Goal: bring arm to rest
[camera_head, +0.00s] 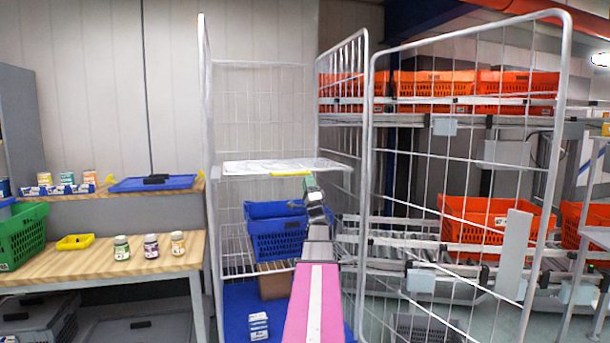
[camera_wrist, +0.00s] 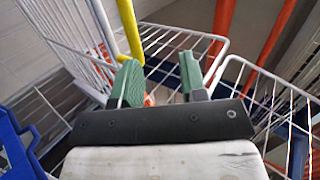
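My arm, with a pink and white link, reaches forward to the wire roll cage (camera_head: 208,150). My gripper (camera_head: 308,184) is raised at its end, just in front of the cage's white upper shelf (camera_head: 240,167) and above a blue basket (camera_head: 275,240). In the wrist view the two green fingers of my gripper (camera_wrist: 160,82) stand apart with nothing between them. Beyond them are the cage's wire panels (camera_wrist: 160,45) and a yellow bar (camera_wrist: 130,30). Part of a blue basket (camera_wrist: 15,140) shows at the left edge.
Orange totes (camera_head: 430,88) sit on racks behind the right wire panel (camera_head: 480,130). A small white box (camera_head: 258,326) is on the cage's blue base (camera_head: 235,300).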

